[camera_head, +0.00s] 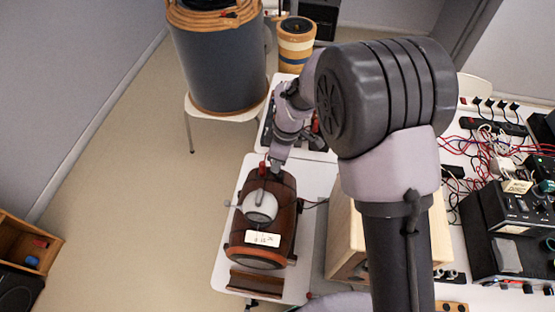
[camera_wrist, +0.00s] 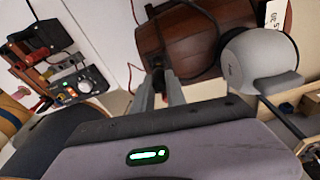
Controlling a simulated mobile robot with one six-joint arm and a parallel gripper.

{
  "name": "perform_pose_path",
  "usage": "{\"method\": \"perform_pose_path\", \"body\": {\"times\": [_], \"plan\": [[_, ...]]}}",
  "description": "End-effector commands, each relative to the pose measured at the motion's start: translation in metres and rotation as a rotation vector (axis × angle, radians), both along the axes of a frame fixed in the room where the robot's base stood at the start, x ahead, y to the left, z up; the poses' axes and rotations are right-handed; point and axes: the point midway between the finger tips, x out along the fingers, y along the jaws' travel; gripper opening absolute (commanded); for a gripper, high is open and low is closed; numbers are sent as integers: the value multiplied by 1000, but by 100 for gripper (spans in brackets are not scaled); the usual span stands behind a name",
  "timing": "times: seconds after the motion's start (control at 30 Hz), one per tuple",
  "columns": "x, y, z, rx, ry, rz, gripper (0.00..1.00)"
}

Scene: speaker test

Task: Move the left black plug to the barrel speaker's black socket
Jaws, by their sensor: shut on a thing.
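The barrel speaker (camera_head: 280,222) is a brown wooden barrel lying on a white table, with a white label on its near end. It also shows in the wrist view (camera_wrist: 178,40). My gripper (camera_head: 271,168) is at the barrel's far end. In the wrist view its two fingers (camera_wrist: 159,84) are shut on a small dark piece, apparently the black plug (camera_wrist: 158,75), close against the barrel. A red piece (camera_head: 262,168) stands beside the gripper. The black socket is not clearly visible; the fingers and plug cover that spot, and I cannot tell whether the plug is in it.
A grey-white round device (camera_head: 260,207) sits on the barrel. A pale wooden box (camera_head: 342,240) stands to the right. A large grey drum (camera_head: 220,60) stands behind. The right table holds black equipment (camera_head: 515,210) and tangled red cables.

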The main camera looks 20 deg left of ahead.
Motion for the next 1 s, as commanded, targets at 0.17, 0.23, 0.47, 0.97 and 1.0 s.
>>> {"method": "perform_pose_path", "body": {"times": [0.17, 0.23, 0.47, 0.97, 1.0], "plan": [[0, 0, 0, 0, 0, 0, 0], [0, 0, 0, 0, 0, 0, 0], [0, 0, -1, 0, 0, 0, 0], [0, 0, -4, 0, 0, 0, 0], [0, 0, -4, 0, -1, 0, 0]]}}
